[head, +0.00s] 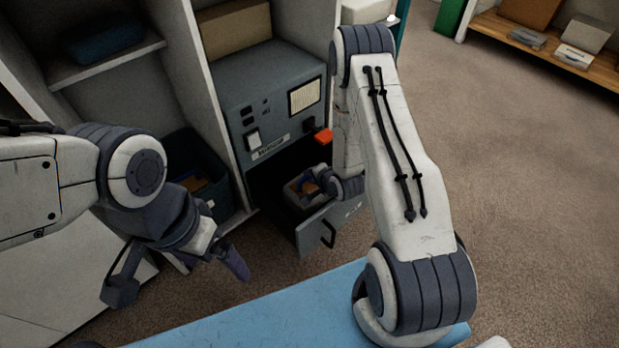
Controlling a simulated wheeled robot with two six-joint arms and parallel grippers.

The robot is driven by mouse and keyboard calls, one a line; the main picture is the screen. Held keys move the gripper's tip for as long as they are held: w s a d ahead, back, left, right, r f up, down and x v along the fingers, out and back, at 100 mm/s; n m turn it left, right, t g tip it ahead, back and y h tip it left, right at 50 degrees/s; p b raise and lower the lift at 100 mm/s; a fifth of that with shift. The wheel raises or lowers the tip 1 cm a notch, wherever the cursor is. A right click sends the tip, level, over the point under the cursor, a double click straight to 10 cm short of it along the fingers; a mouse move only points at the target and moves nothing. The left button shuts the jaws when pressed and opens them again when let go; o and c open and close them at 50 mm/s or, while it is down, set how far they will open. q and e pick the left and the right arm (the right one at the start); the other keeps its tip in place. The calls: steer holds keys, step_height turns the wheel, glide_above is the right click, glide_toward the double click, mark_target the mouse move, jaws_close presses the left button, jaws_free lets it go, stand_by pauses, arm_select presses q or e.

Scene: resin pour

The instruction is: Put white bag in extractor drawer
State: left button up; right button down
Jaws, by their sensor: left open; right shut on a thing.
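The grey extractor (268,95) stands in the shelf unit, with its drawer (319,232) pulled out at the bottom. A pale, open-topped thing that looks like the white bag (296,196) is at the drawer opening, with orange-brown and blue showing inside. I cannot tell whether it rests on the drawer floor. My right gripper (322,181) reaches down over the drawer and is shut on the bag; its wrist hides most of its fingers. My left gripper (180,276) is open and empty, left of the drawer and above the floor.
A dark bin (222,196) stands left of the extractor. A cardboard box (233,28) sits on top of the extractor. A blue surface (270,312) lies in front of me. A low wooden shelf (540,52) is at the far right. The carpet (520,180) on the right is clear.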

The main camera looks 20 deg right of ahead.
steer(key=c, duration=1.2)
jaws_free()
steer(key=shift+f, duration=0.15)
steer(key=o, duration=0.3)
steer(key=shift+o, duration=0.2)
